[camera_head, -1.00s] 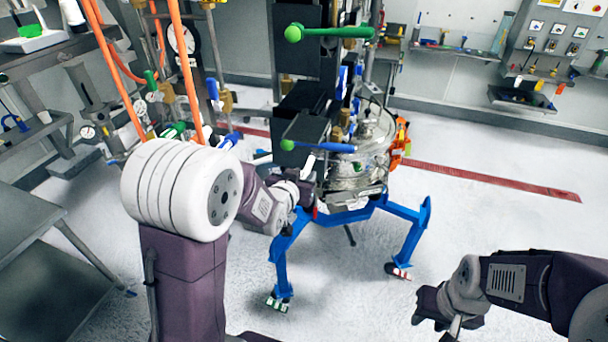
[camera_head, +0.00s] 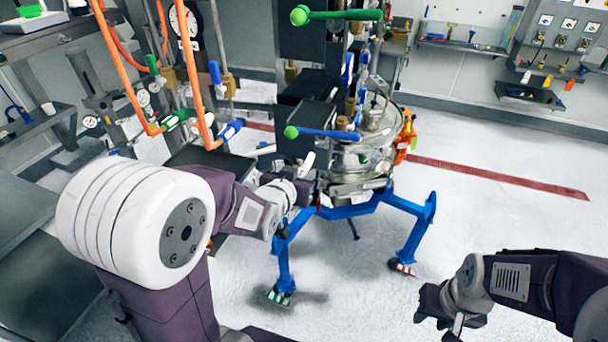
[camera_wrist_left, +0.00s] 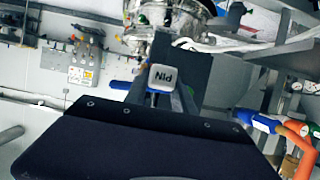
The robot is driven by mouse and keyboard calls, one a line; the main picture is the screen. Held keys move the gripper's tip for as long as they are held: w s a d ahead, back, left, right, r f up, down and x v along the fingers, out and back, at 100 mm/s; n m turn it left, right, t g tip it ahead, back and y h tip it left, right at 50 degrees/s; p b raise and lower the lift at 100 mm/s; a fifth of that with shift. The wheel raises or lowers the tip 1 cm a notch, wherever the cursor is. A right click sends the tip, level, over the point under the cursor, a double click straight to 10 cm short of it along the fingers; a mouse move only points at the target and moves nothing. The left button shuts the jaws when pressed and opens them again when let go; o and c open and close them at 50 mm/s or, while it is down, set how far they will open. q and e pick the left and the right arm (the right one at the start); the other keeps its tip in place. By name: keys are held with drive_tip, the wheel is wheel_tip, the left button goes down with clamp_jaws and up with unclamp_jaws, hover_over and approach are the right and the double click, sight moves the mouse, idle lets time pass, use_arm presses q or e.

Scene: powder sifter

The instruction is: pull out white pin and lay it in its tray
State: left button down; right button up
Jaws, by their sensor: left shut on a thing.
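The white pin (camera_wrist_left: 164,78) shows in the left wrist view as a pale block with upside-down "Pin" lettering, between the dark fingers of my left gripper (camera_wrist_left: 160,98). In the head view a small white piece (camera_head: 307,164), probably the pin, stands at the sifter's (camera_head: 362,165) left side, beside my left gripper (camera_head: 306,188). The left gripper is shut on the pin. Whether the pin is still seated in the sifter is hidden. My right gripper (camera_head: 452,322) hangs at the lower right, away from the sifter; its jaws are unclear. I cannot tell which tray is the pin's.
The sifter stands on a blue legged frame (camera_head: 408,247). A green handle (camera_head: 345,15) and a blue handle (camera_head: 328,134) stick out above my left gripper. Orange hoses (camera_head: 184,65) hang at left. Grey wall trays (camera_head: 530,96) are far right. The right floor is open.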

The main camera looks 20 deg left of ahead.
use_arm(q)
drive_tip(key=shift+s+f+b, duration=0.15)
drive_tip(key=shift+s+b, duration=0.65)
drive_tip(key=shift+b, duration=0.7)
drive_tip(key=shift+s, duration=0.25)
